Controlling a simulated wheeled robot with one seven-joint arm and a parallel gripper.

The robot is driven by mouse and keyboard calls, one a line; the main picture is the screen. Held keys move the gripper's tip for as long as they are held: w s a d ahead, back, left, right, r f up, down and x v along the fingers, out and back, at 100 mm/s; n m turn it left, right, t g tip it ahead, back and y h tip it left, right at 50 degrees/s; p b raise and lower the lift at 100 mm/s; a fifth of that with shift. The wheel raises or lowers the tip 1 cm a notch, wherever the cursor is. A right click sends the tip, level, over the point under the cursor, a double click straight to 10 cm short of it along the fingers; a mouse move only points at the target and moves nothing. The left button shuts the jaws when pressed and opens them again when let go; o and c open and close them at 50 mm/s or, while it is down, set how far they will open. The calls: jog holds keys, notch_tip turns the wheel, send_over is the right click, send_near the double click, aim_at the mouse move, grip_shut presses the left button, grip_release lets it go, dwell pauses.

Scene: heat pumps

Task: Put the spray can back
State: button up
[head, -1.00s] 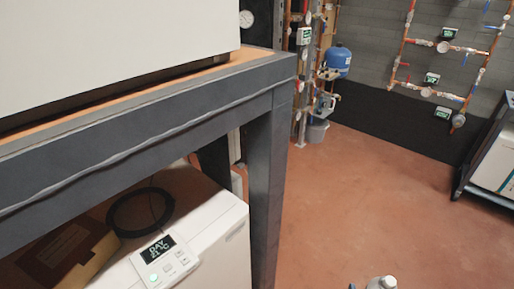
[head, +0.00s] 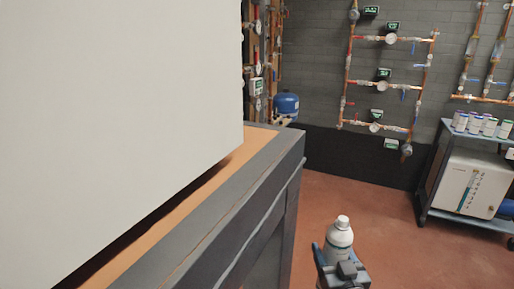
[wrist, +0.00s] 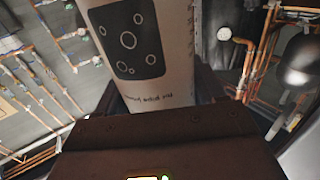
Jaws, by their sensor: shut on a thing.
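A white spray can (head: 339,240) stands upright in my gripper (head: 338,264), at the bottom middle of the head view. The can also shows large in the wrist view (wrist: 165,85), with a dark label patch and small print. My gripper is shut around its lower part, and its dark body (wrist: 160,145) fills the bottom of the wrist view. Several small cans or bottles (head: 482,125) stand in a group on top of a dark-framed cart (head: 432,165) at the far right. The can's base is hidden by my gripper in the head view.
A large white unit (head: 120,120) on a dark-framed bench with a wooden top (head: 225,170) fills the left. Copper pipework (head: 390,80) and a blue tank (head: 286,104) are at the back wall. Reddish floor (head: 370,205) lies open between bench and cart.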

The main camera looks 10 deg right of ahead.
jog(key=w+a+r+n+y, duration=0.1)
jog(key=w+r+n+y, duration=0.15)
jog(key=r, duration=1.05)
jog(key=w+a+r+n+g+y, duration=0.1)
jog(key=w+r+y, duration=0.2)
jog(key=r, duration=0.9)
jog(key=w+a+r+n+y, duration=0.1)
jog(key=w+r+n+y, duration=0.15)
jog(key=r, duration=1.05)
jog(key=s+a+r+n+g+y+b, duration=0.1)
jog(key=s+a+r+n+g+y, duration=0.15)
jog(key=s+r, duration=0.6)
jog(key=s+a+r+n+g+y+b, duration=0.15)
jog(key=s+a+r+y, duration=0.35)
jog(key=r, duration=0.6)
jog(key=w+a+f+h+p, duration=0.1)
jog(key=w+a+f+p, duration=0.1)
jog(key=a+f, duration=0.8)
jog(key=shift+f+g+p, duration=0.35)
jog(key=shift+f+g, duration=0.05)
jog(key=shift+f, duration=0.15)
